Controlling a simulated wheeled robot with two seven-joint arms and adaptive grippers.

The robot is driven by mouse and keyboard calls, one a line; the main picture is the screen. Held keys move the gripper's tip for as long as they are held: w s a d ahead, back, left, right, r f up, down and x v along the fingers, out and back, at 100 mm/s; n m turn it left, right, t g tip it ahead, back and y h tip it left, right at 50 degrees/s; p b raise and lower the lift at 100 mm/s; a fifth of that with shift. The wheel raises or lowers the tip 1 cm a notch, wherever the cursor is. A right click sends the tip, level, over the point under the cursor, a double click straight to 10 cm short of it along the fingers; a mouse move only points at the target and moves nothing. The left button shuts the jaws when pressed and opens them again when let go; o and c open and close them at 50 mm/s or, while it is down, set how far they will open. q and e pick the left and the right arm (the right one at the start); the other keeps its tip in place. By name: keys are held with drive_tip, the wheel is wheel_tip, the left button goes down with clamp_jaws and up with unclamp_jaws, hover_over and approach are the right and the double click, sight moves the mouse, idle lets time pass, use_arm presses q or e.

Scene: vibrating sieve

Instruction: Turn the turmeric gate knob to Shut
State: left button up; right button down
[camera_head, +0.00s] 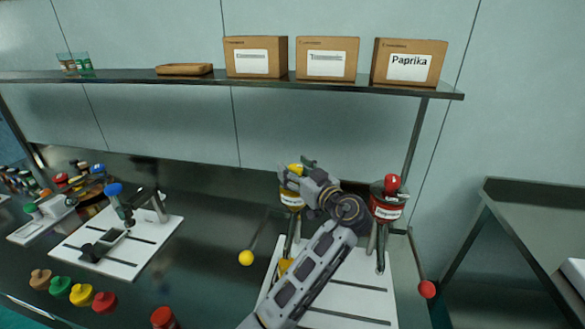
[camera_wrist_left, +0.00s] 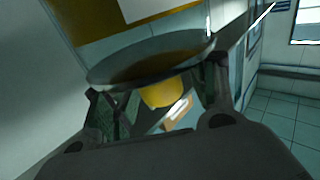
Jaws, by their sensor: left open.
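The turmeric hopper (camera_head: 291,196) is a yellow container with a pale label, on a stand in the middle right of the head view. A yellow knob (camera_head: 295,168) sits on its top, partly hidden by my left gripper (camera_head: 299,174). In the left wrist view the yellow knob (camera_wrist_left: 161,92) is between the two fingers of my left gripper (camera_wrist_left: 155,110), against the round top plate (camera_wrist_left: 150,58). The fingers are apart, and I cannot tell whether they touch the knob. The knob's pointer and Shut mark cannot be made out. My right gripper is out of view.
A red paprika hopper (camera_head: 387,207) with a red knob (camera_head: 392,183) stands close to the right. A yellow ball (camera_head: 246,258) and a red ball (camera_head: 427,289) sit on levers. A shelf (camera_head: 200,78) with boxes runs above. Coloured lids (camera_head: 80,294) lie at the front left.

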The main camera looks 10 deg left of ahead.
use_arm(q)
drive_tip(key=shift+d, duration=0.1)
drive_tip(key=shift+c, duration=0.5)
drive_tip(key=c, duration=0.9)
drive_tip(key=shift+c, duration=0.2)
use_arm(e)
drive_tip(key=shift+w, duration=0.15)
